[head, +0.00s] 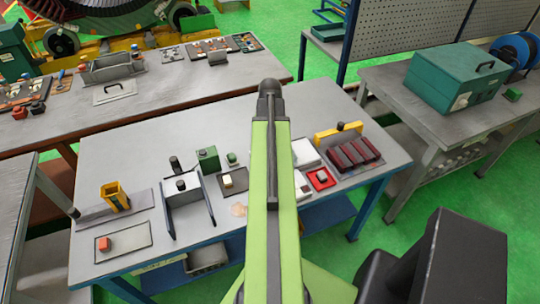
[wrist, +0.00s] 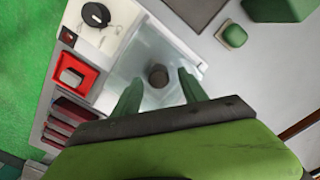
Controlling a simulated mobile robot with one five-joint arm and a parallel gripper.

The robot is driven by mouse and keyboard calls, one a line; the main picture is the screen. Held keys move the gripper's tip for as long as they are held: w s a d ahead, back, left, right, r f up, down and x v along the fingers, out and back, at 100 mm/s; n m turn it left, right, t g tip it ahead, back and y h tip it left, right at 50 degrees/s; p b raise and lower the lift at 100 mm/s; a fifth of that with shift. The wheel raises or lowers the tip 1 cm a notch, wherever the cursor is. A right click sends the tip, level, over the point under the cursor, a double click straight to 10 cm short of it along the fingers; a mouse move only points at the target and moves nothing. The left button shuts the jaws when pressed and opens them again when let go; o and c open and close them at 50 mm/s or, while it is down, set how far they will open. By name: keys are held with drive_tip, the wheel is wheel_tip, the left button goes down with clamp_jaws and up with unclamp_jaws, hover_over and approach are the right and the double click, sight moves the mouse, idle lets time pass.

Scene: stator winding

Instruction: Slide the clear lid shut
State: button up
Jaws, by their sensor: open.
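The clear lid (wrist: 165,52) lies as a pale, see-through panel in the middle of the wrist view. A dark round knob (wrist: 158,76) stands on it. My gripper (wrist: 159,82) is open, with one green finger on each side of the knob. I cannot tell whether either finger touches it. A white casing (wrist: 122,14) with a black round part (wrist: 95,15) adjoins the lid at upper left and appears uncovered there. In the head view my arm hides the gripper and lid; white pieces (head: 304,153) show just right of the arm.
A red tray (wrist: 61,88) with a pale block and several dark red bars (wrist: 72,110) lie left of the lid. A small green block (wrist: 232,36) and a green box (wrist: 285,8) are at upper right. Grey tabletop (wrist: 245,75) is bare between them and the gripper.

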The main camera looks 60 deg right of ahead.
drive_tip(key=shift+f, duration=0.65)
drive_tip(key=shift+r, duration=0.1)
clamp_jaws()
idle(0.9)
